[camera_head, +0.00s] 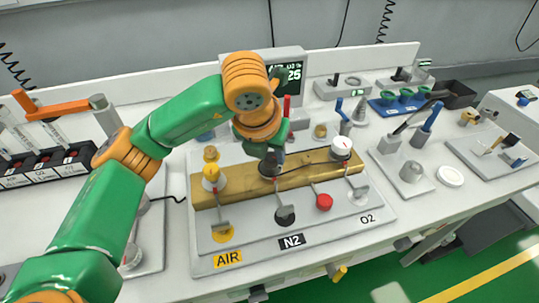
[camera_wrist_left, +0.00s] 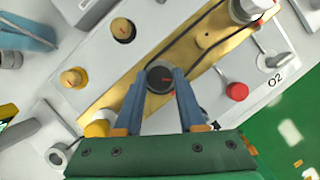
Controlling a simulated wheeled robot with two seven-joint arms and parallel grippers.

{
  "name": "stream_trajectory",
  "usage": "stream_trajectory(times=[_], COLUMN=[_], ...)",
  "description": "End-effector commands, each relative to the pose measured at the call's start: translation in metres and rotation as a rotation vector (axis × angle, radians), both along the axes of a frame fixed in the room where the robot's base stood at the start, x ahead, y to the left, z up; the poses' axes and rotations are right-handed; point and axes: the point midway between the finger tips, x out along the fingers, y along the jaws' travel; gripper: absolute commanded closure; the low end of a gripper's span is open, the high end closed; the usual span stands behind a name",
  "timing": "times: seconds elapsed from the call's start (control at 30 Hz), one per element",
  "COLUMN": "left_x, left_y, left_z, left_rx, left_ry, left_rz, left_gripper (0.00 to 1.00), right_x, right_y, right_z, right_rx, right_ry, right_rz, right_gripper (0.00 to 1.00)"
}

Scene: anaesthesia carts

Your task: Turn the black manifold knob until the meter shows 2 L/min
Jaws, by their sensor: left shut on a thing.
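The black manifold knob (camera_head: 267,169) stands on the gold manifold bar (camera_head: 310,168), between the yellow knob (camera_head: 214,177) and the white knob (camera_head: 342,147). My left gripper (camera_head: 272,160) reaches down onto it from above. In the left wrist view the two blue fingers (camera_wrist_left: 160,82) stand on either side of the black knob (camera_wrist_left: 159,76), shut on it. A small red mark shows on the knob's top. A meter screen (camera_head: 292,74) behind my arm shows "O2 %" and "25"; my arm hides part of it. My right gripper is not in view.
The grey panel (camera_head: 350,217) carries AIR, N2 and O2 labels, with a red knob (camera_head: 324,202) and a lower black knob (camera_head: 285,216). Flowmeters stand at left.

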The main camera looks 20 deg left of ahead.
Motion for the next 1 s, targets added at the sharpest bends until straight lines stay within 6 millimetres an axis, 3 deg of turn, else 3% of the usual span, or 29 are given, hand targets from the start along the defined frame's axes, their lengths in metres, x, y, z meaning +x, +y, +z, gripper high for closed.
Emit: stream_trajectory(times=[0.63,0.67,0.73,0.77,1.0], left_x=[0.0000,0.0000,0.0000,0.0000,0.0000], left_y=[-0.0003,-0.0003,-0.0003,-0.0003,-0.0003], left_z=[0.0005,0.0005,0.0004,0.0004,0.0003], left_rx=[-0.001,-0.001,0.000,0.000,0.000], left_ry=[0.000,0.000,0.000,0.000,0.000], left_rz=[0.048,0.048,0.048,0.048,0.048], left_gripper=[1.00,0.55,0.37,0.31,0.31], right_x=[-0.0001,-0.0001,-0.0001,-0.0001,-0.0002], right_y=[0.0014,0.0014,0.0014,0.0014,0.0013], right_z=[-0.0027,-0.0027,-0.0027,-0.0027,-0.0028], right_rx=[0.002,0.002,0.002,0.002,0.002], right_ry=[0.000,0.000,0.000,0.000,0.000], right_rz=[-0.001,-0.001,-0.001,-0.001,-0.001], right_gripper=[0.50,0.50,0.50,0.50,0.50])
